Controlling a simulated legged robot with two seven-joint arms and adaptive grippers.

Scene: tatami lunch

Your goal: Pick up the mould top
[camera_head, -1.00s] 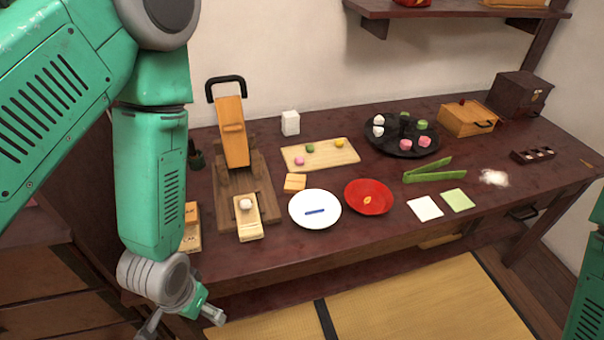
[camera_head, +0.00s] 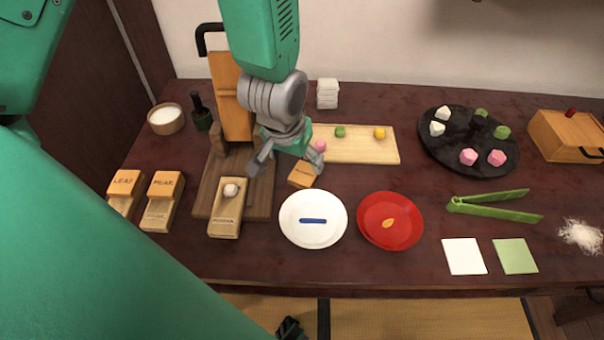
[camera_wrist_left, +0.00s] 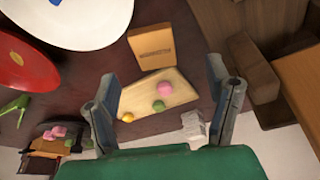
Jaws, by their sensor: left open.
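A white plate (camera_head: 290,228) with a blue strip and a red plate (camera_head: 383,239) are close in front. A pale board (camera_head: 360,151) with coloured balls lies behind. The wooden press (camera_head: 207,193) stands left. Two labelled moulds (camera_head: 164,186) (camera_head: 125,185) are farther left.

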